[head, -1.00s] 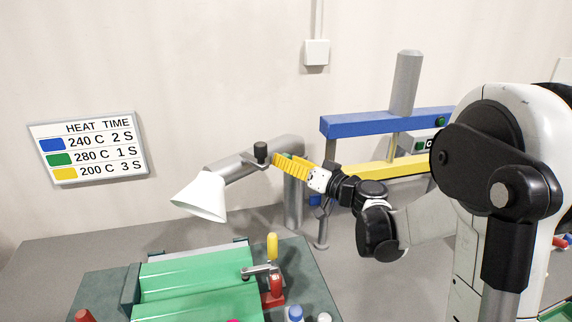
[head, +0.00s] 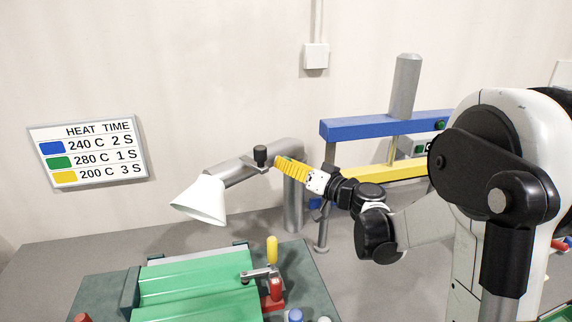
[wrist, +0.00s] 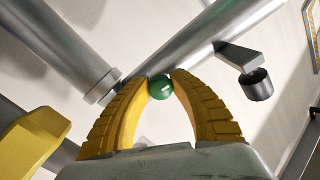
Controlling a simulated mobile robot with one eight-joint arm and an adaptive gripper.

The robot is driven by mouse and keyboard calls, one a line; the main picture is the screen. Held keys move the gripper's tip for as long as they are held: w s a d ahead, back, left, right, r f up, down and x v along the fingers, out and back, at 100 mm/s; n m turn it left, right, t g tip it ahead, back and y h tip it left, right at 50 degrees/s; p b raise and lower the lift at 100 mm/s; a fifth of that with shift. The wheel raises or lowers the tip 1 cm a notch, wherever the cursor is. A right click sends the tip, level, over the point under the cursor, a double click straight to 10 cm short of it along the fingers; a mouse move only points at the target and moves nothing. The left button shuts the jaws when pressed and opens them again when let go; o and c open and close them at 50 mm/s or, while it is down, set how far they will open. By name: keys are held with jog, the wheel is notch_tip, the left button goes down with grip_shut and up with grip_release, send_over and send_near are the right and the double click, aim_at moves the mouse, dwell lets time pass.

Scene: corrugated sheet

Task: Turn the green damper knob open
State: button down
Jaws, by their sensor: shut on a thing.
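The green damper knob (wrist: 161,87) is a small round ball at the side of the grey duct (wrist: 215,42). My gripper (wrist: 160,78) has its yellow ribbed fingers closed on it from both sides. In the head view my gripper (head: 281,164) reaches in from the right to the duct (head: 238,168), near its bend. Only a speck of the knob (head: 285,157) shows there, with the fingers covering most of it. How far the knob is turned cannot be told.
A black-knobbed bracket (head: 260,156) sits on the duct just left of my fingers. A white cone nozzle (head: 203,200) hangs at the duct's end over a green corrugated sheet (head: 190,285). A red clamp with a yellow handle (head: 272,250) stands below. Blue (head: 380,126) and yellow beams lie behind right.

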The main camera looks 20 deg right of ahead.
jog(key=m, duration=0.3)
jog(key=shift+r+m, duration=0.1)
jog(key=shift+m, duration=0.2)
jog(key=m, duration=0.4)
jog(key=shift+m, duration=0.3)
jog(key=m, duration=0.4)
jog(key=shift+r+m, duration=0.1)
jog(key=shift+m, duration=0.2)
jog(key=shift+m+p, duration=0.3)
jog(key=shift+m, duration=1.6)
jog(key=c, duration=1.1)
grip_release()
jog(key=shift+s, duration=0.1)
